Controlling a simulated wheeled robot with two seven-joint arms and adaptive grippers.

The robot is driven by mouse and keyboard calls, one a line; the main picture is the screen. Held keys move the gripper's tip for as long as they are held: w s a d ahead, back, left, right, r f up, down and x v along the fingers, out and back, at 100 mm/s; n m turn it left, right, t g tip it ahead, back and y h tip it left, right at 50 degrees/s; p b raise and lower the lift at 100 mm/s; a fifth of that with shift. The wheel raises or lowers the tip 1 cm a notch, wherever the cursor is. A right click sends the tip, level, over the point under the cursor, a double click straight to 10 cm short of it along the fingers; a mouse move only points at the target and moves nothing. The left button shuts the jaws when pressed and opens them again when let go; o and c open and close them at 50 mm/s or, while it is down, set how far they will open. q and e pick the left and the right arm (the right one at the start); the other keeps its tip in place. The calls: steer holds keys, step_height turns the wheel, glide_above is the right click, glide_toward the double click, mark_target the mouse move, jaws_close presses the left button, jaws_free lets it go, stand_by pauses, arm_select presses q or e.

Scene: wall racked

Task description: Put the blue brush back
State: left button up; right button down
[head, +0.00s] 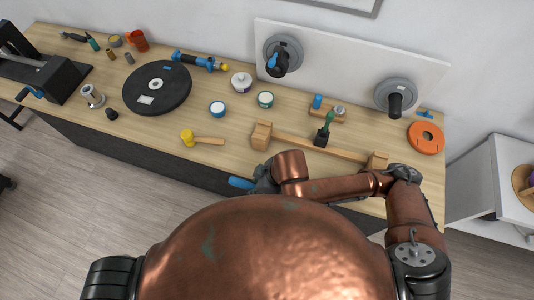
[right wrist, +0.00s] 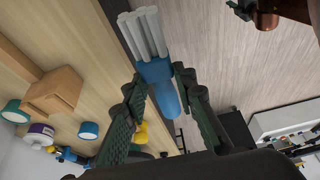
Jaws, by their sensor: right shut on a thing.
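A blue brush (head: 241,183) shows at the front edge of the workbench in the head view. In the right wrist view the brush (right wrist: 160,72) has a blue handle and pale bristles pointing toward the top of the picture. My right gripper (head: 260,181) is shut on it; in the wrist view the green ribbed fingers (right wrist: 158,95) lie on either side of the blue part. A wooden rack (head: 318,150), a long bar between two end blocks, lies on the bench beyond the gripper. A green-handled tool (head: 325,129) stands upright at the bar. My left gripper is not in view.
A yellow-headed mallet (head: 190,138) lies left of the rack. Two wall mounts (head: 396,97) stick out behind. Bare wood lies between mallet and rack.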

steer(key=shift+w, duration=0.2)
steer(key=w+d+f, duration=0.1)
steer(key=w+f, duration=0.2)
steer(key=w, duration=0.1)
steer(key=w+d+f+p, duration=0.1)
steer(key=w+d+f, duration=0.1)
steer(key=w+f, duration=0.1)
steer(key=w+d+f, duration=0.1)
steer(key=w+f, duration=0.2)
steer(key=w, duration=0.2)
steer(key=shift+d, duration=0.15)
steer(key=shift+w+f, duration=0.2)
steer(key=shift+f, duration=0.05)
steer(key=shift+w+d+f+p, duration=0.1)
steer(key=shift+f+p, duration=0.4)
steer(key=shift+f, duration=1.15)
steer(key=shift+f, duration=0.1)
steer(key=c, duration=1.6)
jaws_free()
